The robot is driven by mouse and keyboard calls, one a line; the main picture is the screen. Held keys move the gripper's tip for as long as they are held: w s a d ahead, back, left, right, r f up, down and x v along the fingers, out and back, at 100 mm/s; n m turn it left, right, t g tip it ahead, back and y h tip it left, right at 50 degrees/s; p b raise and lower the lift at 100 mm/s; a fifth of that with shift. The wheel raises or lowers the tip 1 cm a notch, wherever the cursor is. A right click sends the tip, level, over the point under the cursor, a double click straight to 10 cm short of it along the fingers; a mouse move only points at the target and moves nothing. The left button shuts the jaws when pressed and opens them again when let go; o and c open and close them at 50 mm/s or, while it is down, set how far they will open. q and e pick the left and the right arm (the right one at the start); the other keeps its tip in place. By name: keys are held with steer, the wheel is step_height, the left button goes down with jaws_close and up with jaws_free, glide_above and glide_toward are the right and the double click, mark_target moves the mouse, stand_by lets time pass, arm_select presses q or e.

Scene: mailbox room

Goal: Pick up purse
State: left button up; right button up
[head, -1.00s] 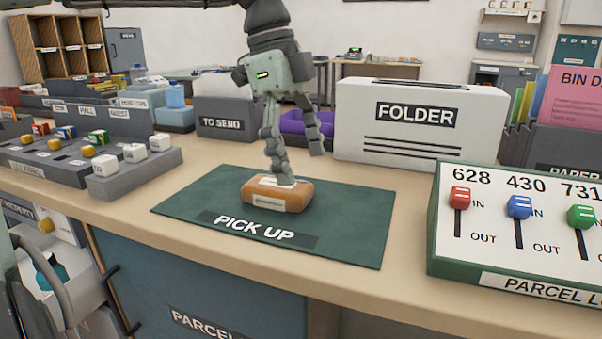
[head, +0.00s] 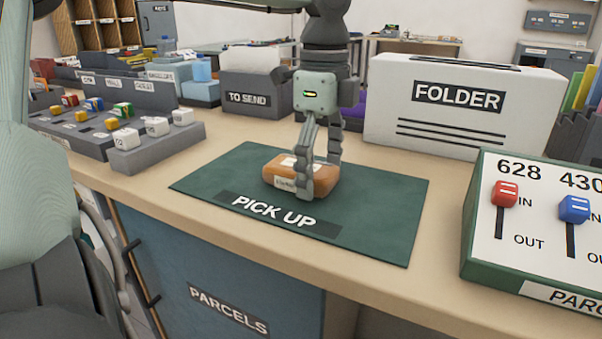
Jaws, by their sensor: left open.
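The purse (head: 278,180), a small orange-brown block with pale labels, lies on a dark green mat (head: 395,215) marked PICK UP. My left gripper (head: 318,177) points down over the purse's right part with its fingers apart. One finger comes down in front of the purse's near side and hides part of it. The other finger is at its far right side. I cannot tell whether either finger touches it. The purse rests on the mat. My right gripper is not in view.
A white FOLDER box (head: 465,105) stands behind right. A green-edged lever panel (head: 540,215) is at the right. Grey label blocks (head: 155,150) are at the left, and a TO SEND box (head: 255,95) is behind. The mat's right part is bare.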

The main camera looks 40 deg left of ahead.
arm_select(q)
steer(key=shift+c, duration=0.3)
steer(key=c, duration=1.2)
steer(key=shift+c, duration=0.3)
steer(key=shift+r, duration=0.15)
